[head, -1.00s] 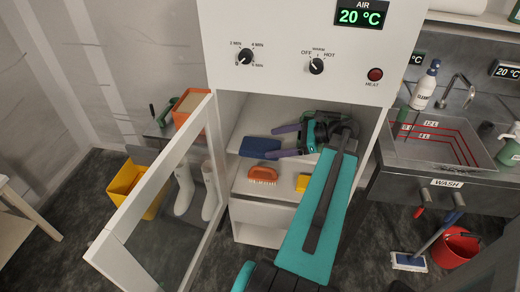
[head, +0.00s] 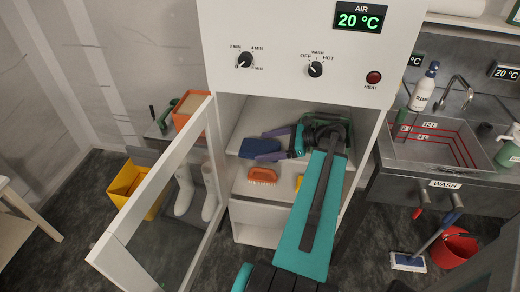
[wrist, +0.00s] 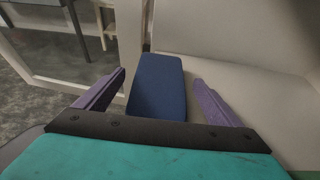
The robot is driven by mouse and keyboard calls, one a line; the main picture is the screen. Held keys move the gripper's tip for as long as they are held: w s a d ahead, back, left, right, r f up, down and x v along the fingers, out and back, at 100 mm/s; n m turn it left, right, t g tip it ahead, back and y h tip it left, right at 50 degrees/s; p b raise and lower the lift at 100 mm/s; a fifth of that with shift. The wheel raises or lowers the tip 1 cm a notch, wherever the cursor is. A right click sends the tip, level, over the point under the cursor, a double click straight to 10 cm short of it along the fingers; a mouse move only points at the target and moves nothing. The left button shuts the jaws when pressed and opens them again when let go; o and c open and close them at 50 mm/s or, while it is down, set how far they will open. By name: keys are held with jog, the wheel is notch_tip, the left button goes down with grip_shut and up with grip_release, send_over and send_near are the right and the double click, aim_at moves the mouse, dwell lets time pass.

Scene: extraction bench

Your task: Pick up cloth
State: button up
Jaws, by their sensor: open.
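A dark blue folded cloth (head: 248,148) lies on the upper shelf inside the open cabinet. In the wrist view the cloth (wrist: 158,88) is a flat blue rectangle straight ahead, its near end hidden behind the gripper body. My gripper (head: 266,144) reaches into the cabinet from the right. Its purple fingers (wrist: 158,76) are open, one on each side of the cloth, with visible gaps on both sides in the wrist view. The cloth extends beyond the fingertips and is not gripped.
The cabinet's glass door (head: 160,185) stands open to the left. An orange brush (head: 262,175) and a partly hidden yellow item (head: 299,182) lie on the shelf below. The cabinet's control panel (head: 310,45) is above my arm. A sink (head: 435,140) stands to the right.

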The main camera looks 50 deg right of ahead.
aim_at(258, 147)
jog(key=shift+p+x, duration=0.35)
jog(key=shift+x, duration=1.5)
jog(key=c, duration=1.2)
jog(key=shift+o, duration=0.2)
jog(key=shift+r, duration=0.15)
